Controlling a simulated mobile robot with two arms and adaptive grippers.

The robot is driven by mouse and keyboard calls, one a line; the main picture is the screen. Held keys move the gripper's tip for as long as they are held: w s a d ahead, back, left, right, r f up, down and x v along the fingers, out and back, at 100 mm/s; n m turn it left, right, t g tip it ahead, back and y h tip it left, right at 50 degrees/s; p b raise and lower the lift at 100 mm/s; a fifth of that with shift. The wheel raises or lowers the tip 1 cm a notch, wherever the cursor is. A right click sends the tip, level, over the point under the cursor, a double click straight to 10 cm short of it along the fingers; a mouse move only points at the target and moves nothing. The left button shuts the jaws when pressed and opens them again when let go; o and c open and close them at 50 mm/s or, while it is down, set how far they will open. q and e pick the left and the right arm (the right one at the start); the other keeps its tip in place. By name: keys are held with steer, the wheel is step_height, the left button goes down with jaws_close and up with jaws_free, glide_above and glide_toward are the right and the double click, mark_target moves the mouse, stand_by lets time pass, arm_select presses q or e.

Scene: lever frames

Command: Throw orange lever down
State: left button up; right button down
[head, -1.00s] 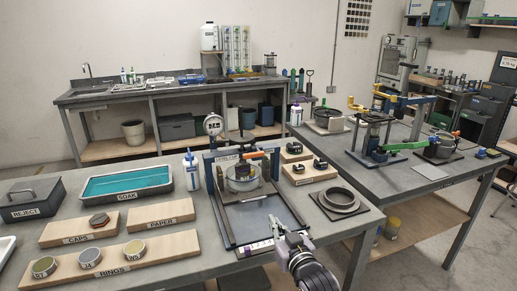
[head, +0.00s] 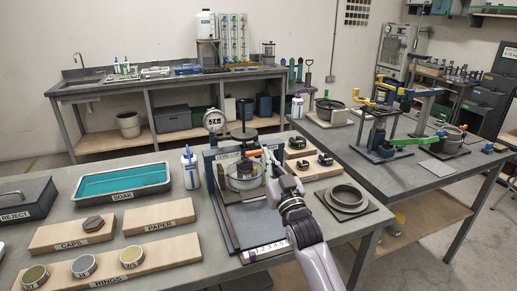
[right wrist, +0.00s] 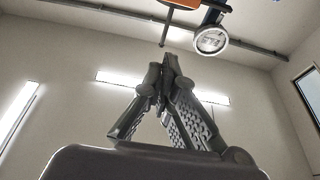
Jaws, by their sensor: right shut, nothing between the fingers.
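The orange lever (head: 254,153) shows as a short orange end on the press (head: 215,195) on the near bench, just above a clear pot (head: 244,175). My right gripper (head: 270,157) reaches up from the front, close to the right of the orange end. Whether they touch cannot be told. In the right wrist view, the fingers (right wrist: 171,62) are shut and empty, pointing up, and an orange piece (right wrist: 186,3) shows at the top edge beyond the tips. My left gripper is out of view.
A round dial gauge (head: 215,121) stands on the press's left post; it also shows in the right wrist view (right wrist: 211,40). A ring on a plate (head: 347,197) lies to the right of my arm. A soak tray (head: 122,181) and wooden boards (head: 160,218) fill the left.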

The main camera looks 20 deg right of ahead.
step_height(320, 180, up, 3)
steer(key=p, duration=0.1)
glide_above(258, 150)
steer(key=s, duration=0.3)
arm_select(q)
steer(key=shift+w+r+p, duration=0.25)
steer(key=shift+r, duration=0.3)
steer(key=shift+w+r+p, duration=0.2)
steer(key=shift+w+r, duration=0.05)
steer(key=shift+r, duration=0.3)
arm_select(e)
steer(key=f, duration=0.4)
steer(key=shift+w+a+f, duration=0.1)
steer(key=shift+w+a, duration=0.1)
steer(key=shift+a, duration=0.15)
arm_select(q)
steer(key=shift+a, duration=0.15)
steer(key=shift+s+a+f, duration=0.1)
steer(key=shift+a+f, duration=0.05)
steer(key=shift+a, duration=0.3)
arm_select(e)
steer(key=shift+a+f+n, duration=0.1)
steer(key=shift+a+n, duration=0.05)
steer(key=shift+n, duration=0.45)
